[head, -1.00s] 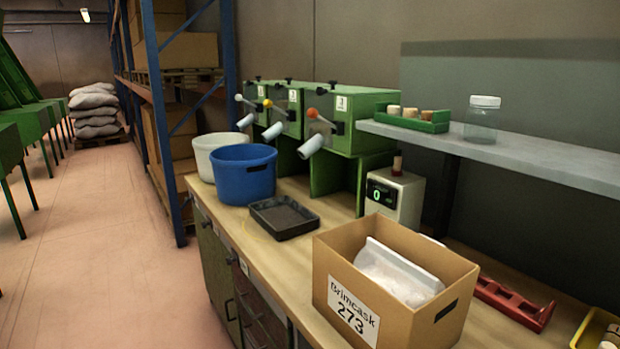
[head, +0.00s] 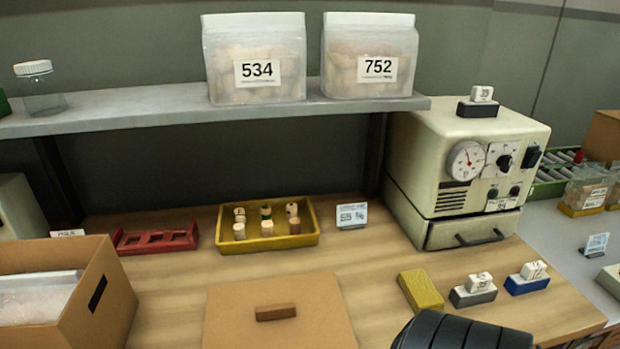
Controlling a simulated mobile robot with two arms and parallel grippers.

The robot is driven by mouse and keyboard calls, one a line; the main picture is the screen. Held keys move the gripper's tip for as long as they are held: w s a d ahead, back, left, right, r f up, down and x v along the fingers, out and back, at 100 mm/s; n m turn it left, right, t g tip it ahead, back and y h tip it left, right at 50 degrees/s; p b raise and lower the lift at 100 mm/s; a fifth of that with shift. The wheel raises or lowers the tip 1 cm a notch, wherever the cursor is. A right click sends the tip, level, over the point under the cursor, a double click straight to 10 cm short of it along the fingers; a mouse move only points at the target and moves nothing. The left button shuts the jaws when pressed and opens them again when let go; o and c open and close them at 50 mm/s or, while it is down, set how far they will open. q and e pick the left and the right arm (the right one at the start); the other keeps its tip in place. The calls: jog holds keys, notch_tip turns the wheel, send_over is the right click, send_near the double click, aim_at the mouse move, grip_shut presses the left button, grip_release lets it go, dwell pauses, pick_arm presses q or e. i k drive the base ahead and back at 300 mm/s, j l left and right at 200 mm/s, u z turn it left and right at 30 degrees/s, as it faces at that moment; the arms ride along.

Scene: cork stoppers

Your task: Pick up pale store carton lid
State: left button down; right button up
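A flat cardboard lid (head: 235,318) with a brown block handle (head: 276,312) lies on the wooden bench at the bottom middle of the head view. Its near edge is cut off by the frame. The open cardboard carton (head: 108,309) stands to its left, apart from it, with a clear bag of pale contents (head: 35,303) inside. Neither of my grippers is in view. A dark ribbed rounded shape at the bottom right edge seems to be part of my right arm; its fingers do not show.
Behind the lid are a red rack (head: 158,240) and a yellow tray (head: 311,236) of corks. A yellow block (head: 421,290) and stamp blocks lie to the right, near a cream machine (head: 445,140). Bags 534 (head: 225,85) and 752 (head: 398,50) stand on the shelf.

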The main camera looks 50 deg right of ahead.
aim_at(308, 311)
jog(key=z, duration=1.4)
jog(key=k+l+z, duration=0.25)
jog(key=k+l, duration=0.4)
jog(key=k+l+z, duration=0.3)
jog(key=k+l, duration=0.35)
jog(key=l, duration=0.15)
jog(key=i+j, duration=0.15)
jog(key=i, duration=0.35)
